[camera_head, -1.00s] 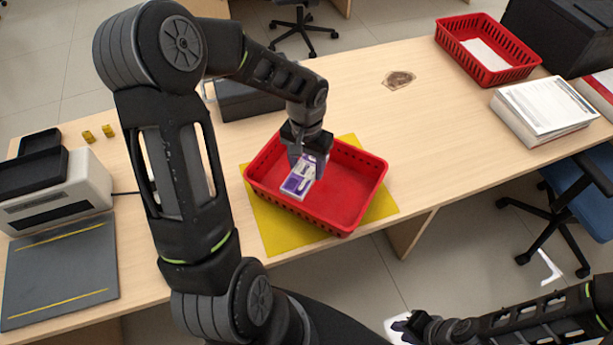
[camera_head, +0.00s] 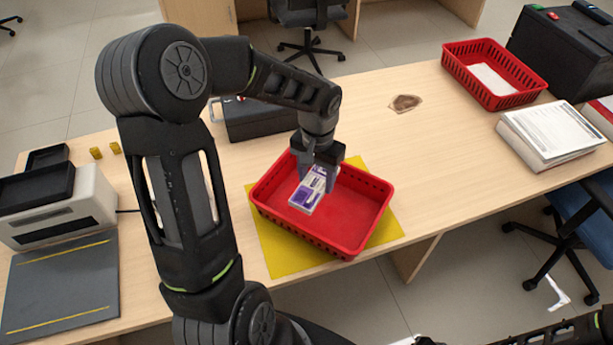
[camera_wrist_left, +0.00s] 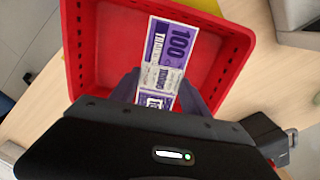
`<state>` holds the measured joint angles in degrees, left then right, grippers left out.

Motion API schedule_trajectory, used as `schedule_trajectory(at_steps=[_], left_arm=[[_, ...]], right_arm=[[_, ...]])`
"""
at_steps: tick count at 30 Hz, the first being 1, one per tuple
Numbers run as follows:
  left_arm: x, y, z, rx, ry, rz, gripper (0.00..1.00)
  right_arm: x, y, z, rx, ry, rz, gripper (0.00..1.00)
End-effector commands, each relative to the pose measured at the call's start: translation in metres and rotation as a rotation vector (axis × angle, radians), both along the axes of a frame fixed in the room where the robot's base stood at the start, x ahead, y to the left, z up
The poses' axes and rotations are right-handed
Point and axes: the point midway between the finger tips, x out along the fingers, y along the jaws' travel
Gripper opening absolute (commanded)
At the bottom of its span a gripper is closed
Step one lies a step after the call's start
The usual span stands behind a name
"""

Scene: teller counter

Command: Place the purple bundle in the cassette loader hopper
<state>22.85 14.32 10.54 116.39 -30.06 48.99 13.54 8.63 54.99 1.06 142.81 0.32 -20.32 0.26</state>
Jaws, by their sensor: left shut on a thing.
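The purple bundle (camera_head: 308,193) is a banknote stack with purple and white print and a pale band. My left gripper (camera_head: 318,165) is shut on it, over the left part of the red basket (camera_head: 345,252). In the left wrist view the bundle (camera_wrist_left: 172,45) sticks out between the fingers of the left gripper (camera_wrist_left: 160,92). Its height above the basket floor is hard to tell. A white and black machine (camera_head: 65,208) at the far left, with a dark tray (camera_head: 38,190) on top, appears to be the cassette loader. My right gripper (camera_head: 428,341) is mostly cut off at the bottom edge.
The red basket stands on a yellow mat (camera_head: 282,262). A dark box (camera_head: 260,118) is behind the basket. Another red basket (camera_head: 522,92) and papers (camera_head: 550,135) are at right.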

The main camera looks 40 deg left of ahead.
Motion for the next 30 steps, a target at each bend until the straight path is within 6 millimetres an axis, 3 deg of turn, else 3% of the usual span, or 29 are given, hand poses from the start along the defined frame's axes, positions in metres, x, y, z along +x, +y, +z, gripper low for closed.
schedule_trajectory(at_steps=[5,9,15,30], left_arm=[[0.04,-0.034,0.033,0.003,-0.008,-0.042,0.04],[0.071,-0.075,0.07,0.002,-0.008,-0.079,0.04],[0.089,-0.115,0.104,-0.001,-0.002,-0.109,0.04],[0.089,-0.118,0.108,-0.002,0.0,-0.111,0.04]], right_arm=[[0.0,0.0,0.0,0.0,0.0,0.0,0.24],[0.0,0.0,0.0,0.0,0.0,0.0,0.24],[0.0,0.0,0.0,0.0,0.0,0.0,0.24],[0.0,0.0,0.0,0.0,0.0,0.0,0.24]])
